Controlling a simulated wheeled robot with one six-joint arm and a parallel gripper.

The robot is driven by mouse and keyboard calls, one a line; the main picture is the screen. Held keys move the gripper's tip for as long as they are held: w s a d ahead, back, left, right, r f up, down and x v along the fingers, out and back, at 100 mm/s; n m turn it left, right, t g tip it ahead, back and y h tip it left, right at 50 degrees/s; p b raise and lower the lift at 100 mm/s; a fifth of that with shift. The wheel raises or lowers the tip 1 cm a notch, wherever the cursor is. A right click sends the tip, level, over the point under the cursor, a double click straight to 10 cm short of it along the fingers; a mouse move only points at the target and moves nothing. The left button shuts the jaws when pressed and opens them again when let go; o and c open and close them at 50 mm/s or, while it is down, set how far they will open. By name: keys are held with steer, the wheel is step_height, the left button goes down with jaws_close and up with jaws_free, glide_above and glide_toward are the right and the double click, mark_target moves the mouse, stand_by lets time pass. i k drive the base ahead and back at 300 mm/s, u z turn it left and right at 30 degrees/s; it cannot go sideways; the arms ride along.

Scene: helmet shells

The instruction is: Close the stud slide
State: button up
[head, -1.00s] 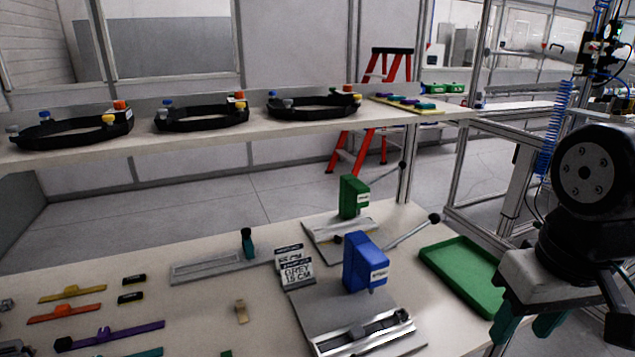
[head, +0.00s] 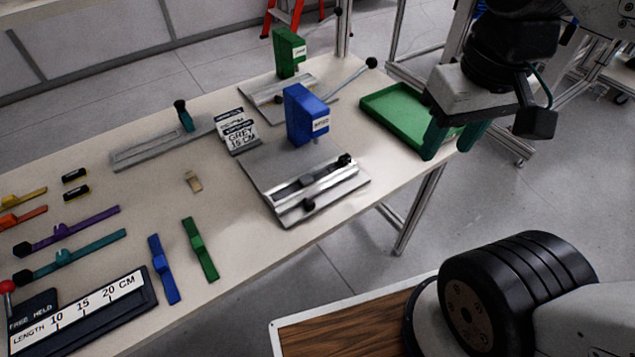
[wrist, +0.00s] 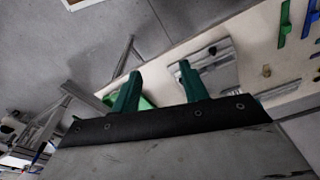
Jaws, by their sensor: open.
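A blue press (head: 306,115) stands on a grey base plate (head: 268,172) with a metal slide rail (head: 312,186) and dark knobs along its front. A green press (head: 287,52) behind it has a similar grey base with a rail (head: 270,93). Both labels are too small to read, so I cannot tell which slide is the stud one. My gripper (head: 453,142) has green fingers, open and empty, at the right end of the green tray (head: 375,118), apart from both presses. In the wrist view my gripper (wrist: 160,85) points toward the table edge, with a grey plate (wrist: 222,68) beyond.
A long lever with a black ball (head: 371,63) sticks out right of the presses. A sign (head: 238,132) stands left of the blue press. Coloured straps, a grey fixture (head: 150,150) and a length gauge (head: 85,313) cover the left.

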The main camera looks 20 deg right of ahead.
mark_target(291, 201)
steer(key=z, duration=1)
steer(key=k, duration=0.6)
steer(key=u, duration=1)
